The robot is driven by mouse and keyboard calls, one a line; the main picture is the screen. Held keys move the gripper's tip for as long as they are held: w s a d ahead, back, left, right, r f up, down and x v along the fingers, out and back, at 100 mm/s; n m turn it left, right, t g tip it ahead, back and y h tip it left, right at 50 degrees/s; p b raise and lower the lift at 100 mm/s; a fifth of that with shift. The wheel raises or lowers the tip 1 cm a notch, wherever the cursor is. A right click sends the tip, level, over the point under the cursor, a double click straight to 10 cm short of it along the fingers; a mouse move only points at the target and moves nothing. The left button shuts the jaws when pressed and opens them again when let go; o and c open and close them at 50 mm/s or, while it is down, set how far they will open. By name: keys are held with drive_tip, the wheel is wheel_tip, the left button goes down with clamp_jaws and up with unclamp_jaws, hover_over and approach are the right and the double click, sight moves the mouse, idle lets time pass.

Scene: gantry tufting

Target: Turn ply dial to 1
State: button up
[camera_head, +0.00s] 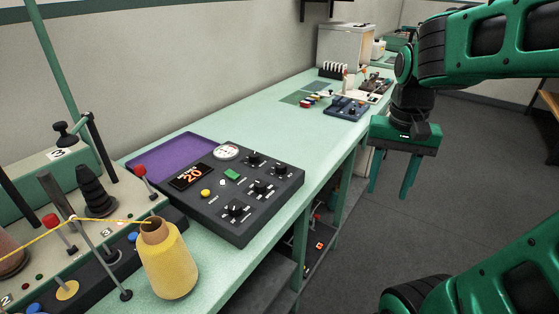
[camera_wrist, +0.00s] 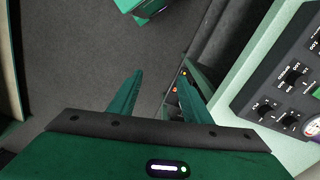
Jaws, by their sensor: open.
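A dark control box (camera_head: 225,205) lies on the pale green bench, with several black dials on its sloped top. The dials include one at the back (camera_head: 254,159), one at the right (camera_head: 277,171) and one at the front (camera_head: 235,209). The box also shows at the right of the wrist view (camera_wrist: 285,85). My gripper (camera_head: 392,190) hangs open and empty over the floor, right of the bench, fingers pointing down. It touches nothing.
A yellow yarn cone (camera_head: 167,260) stands left of the box, beside a machine with posts and buttons. A purple tray (camera_head: 172,155) lies behind the box. A smaller control unit (camera_head: 346,108) sits farther along the bench (camera_head: 290,125). Floor right of the bench is clear.

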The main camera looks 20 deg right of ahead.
drive_tip(key=w+a+r+m, duration=0.1)
drive_tip(key=w+a+r, duration=0.1)
drive_tip(key=w+a, duration=0.35)
drive_tip(key=w+a+r+m, duration=0.1)
drive_tip(key=w+a+r, duration=0.15)
drive_tip(key=w, duration=0.65)
drive_tip(key=m, duration=0.2)
approach(281, 165)
wheel_tip(281, 165, down, 8)
drive_tip(key=shift+d+f, duration=0.1)
drive_tip(key=shift+f, duration=0.1)
drive_tip(key=shift+s, duration=0.1)
drive_tip(key=c, duration=1)
